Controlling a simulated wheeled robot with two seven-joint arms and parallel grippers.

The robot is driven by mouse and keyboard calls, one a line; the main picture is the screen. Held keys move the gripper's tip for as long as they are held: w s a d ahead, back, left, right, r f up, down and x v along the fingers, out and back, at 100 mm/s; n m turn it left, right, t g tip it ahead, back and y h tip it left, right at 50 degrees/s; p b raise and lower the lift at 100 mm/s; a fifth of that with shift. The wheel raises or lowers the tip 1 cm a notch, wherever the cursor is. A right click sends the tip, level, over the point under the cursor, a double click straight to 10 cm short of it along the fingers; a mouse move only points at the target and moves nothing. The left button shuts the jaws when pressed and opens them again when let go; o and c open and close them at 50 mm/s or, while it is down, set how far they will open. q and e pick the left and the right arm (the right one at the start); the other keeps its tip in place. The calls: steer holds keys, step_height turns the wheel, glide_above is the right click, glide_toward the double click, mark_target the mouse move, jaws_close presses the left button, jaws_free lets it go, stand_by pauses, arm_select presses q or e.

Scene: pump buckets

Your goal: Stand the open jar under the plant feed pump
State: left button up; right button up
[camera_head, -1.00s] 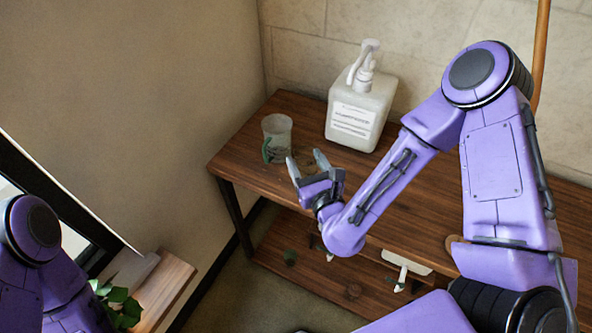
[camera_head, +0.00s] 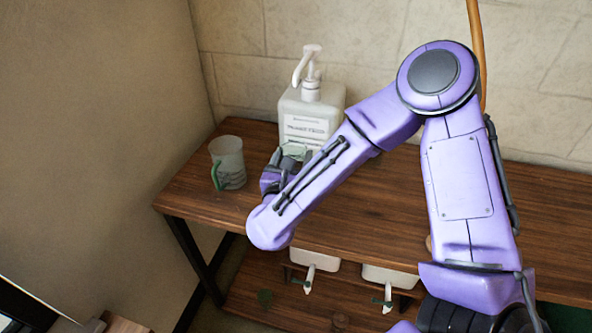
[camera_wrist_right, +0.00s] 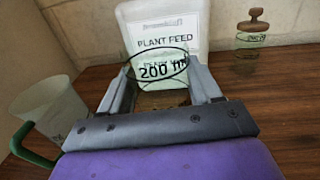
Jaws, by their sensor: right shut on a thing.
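The plant feed pump (camera_head: 312,105) is a white bottle with a white pump head, standing against the wall at the back of the wooden table. Its spout points left and forward. Its PLANT FEED label (camera_wrist_right: 165,35) shows straight ahead in the right wrist view. My right gripper (camera_head: 288,162) is shut on the clear open jar (camera_head: 293,152), close in front of the bottle and below the spout. The jar's dark rim and "200 ml" mark (camera_wrist_right: 160,70) show between the fingers. Its base is hidden, so I cannot tell whether it touches the table. My left gripper is out of view.
A translucent measuring jug (camera_head: 228,160) with a green handle stands to the left of my gripper. A stoppered glass jar (camera_wrist_right: 252,38) stands to the right in the wrist view. White tap-like fittings (camera_head: 310,265) hang below the table. The table's left end (camera_head: 175,200) has bare space.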

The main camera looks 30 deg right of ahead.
steer(key=f, duration=0.1)
steer(key=w+d+f, duration=0.1)
steer(key=d+f, duration=0.1)
steer(key=shift+w+f, duration=0.15)
steer(key=shift+w, duration=0.25)
step_height(320, 180, down, 3)
steer(key=shift+r, duration=0.2)
steer(key=shift+f, duration=0.4)
steer(key=o, duration=1.3)
steer(key=shift+a+r, duration=0.1)
steer(key=shift+r, duration=0.25)
steer(key=b+v, duration=0.2)
steer(key=v, duration=1)
